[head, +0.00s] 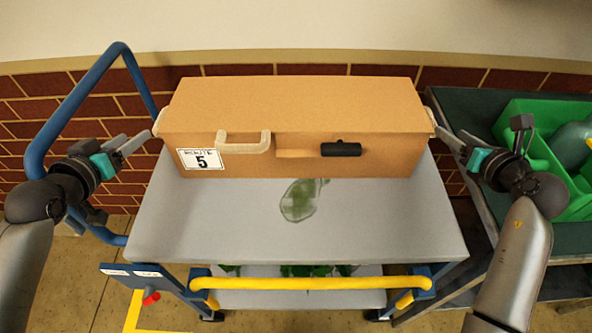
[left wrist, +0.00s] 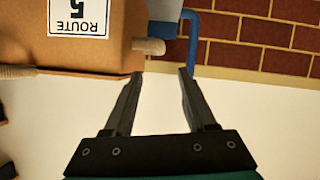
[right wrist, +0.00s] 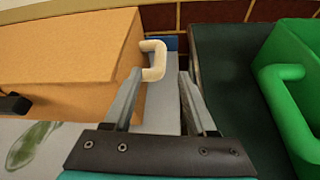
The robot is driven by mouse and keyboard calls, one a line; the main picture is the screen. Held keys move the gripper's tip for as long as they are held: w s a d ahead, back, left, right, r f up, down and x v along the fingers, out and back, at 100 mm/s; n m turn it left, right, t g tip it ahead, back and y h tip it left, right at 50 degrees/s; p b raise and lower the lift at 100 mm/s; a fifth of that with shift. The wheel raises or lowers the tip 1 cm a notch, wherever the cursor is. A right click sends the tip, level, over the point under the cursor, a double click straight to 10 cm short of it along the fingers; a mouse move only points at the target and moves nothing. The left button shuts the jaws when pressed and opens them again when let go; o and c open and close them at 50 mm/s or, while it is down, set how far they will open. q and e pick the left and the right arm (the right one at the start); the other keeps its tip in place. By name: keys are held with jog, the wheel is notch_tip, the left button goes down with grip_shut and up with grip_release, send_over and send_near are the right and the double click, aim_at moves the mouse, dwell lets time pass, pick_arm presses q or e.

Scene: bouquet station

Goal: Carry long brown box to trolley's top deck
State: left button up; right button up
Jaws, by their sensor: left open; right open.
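The long brown box (head: 300,105) rests on the grey top deck (head: 230,220) of the trolley, toward its back. Its front bears a "ROUTE 5" label (head: 202,160), a beige handle (head: 244,143) and a black handle (head: 341,149). A beige end handle shows in the right wrist view (right wrist: 154,60) and another in the left wrist view (left wrist: 149,45). My left gripper (head: 141,139) is open by the box's left end. My right gripper (head: 446,137) is open by its right end. Both are empty, with the end handles just beyond their fingertips.
A green translucent leafy item or mark (head: 299,201) lies on the deck before the box. A green crate (head: 540,150) stands on a dark table (head: 470,105) at right. The trolley has a blue push frame (head: 75,100) at left and a yellow front bar (head: 310,283).

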jog(key=shift+v, duration=1.3)
